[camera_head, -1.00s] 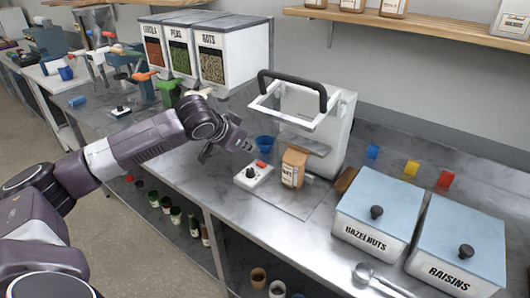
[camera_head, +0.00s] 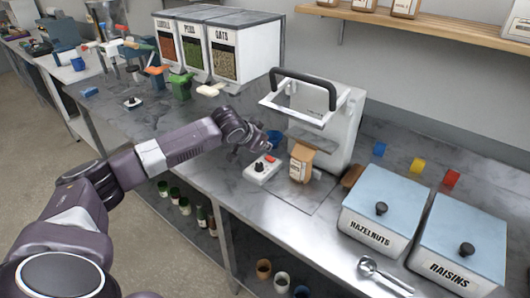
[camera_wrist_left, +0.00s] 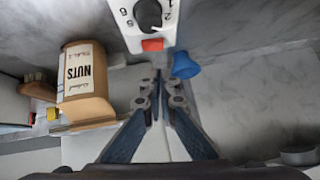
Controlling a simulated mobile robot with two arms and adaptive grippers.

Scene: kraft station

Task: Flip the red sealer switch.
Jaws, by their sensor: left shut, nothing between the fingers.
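The red sealer switch (camera_head: 270,158) sits on a small white control box (camera_head: 258,175) with a black knob, on the steel counter in front of the white sealer machine (camera_head: 345,125). My left gripper (camera_head: 261,145) is just behind and above the box, shut and empty. In the left wrist view the red switch (camera_wrist_left: 152,45) is at the near edge of the dial box (camera_wrist_left: 125,18). The closed fingertips (camera_wrist_left: 158,76) point towards the switch, with a small gap in the picture; whether they touch cannot be told. My right gripper is not in view.
A brown NUTS bag (camera_head: 301,163) stands right of the control box, close to it. A blue cup (camera_head: 275,137) is beside the gripper, partly hidden. Hazelnuts (camera_head: 365,230) and raisins (camera_head: 455,255) bins stand farther right.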

